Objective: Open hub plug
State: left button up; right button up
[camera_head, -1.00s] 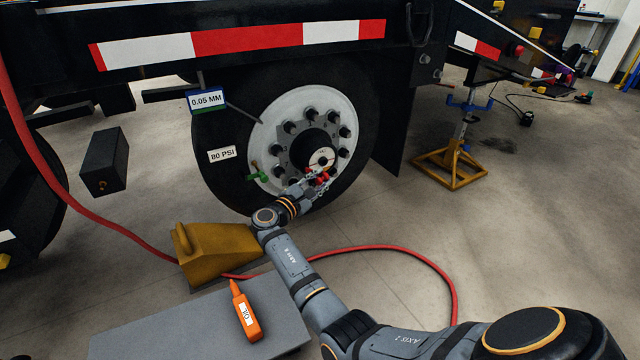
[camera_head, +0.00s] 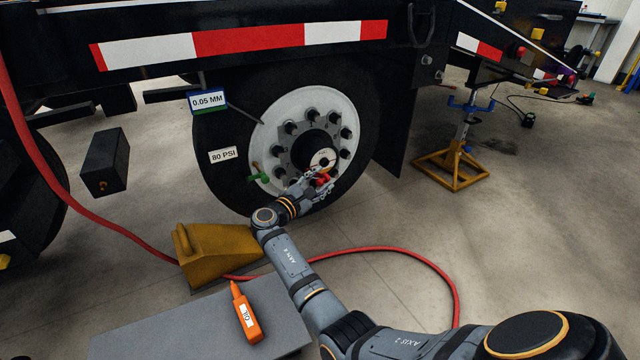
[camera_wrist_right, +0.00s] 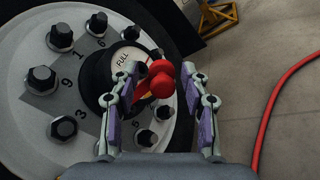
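The hub plug (camera_wrist_right: 160,80) is a red rounded piece at the wheel hub, beside the round white face marked "FULL" (camera_wrist_right: 124,60). It also shows as a small red spot in the head view (camera_head: 323,179). My right gripper (camera_wrist_right: 162,68) is open, with one finger on each side of the plug. The left finger in the wrist view is close to the plug, and a gap shows to the right finger. I cannot tell whether either finger touches it. In the head view the right gripper (camera_head: 318,186) partly hides the plug. My left gripper is not in view.
Several dark lug nuts (camera_wrist_right: 42,79) ring the hub on the white wheel (camera_head: 283,112). A green piece (camera_head: 258,178) sits at its left.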

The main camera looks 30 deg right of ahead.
aim_at(320, 179)
notch_tip(320, 179, up, 9)
jog(key=shift+r, duration=0.2)
dwell(0.4)
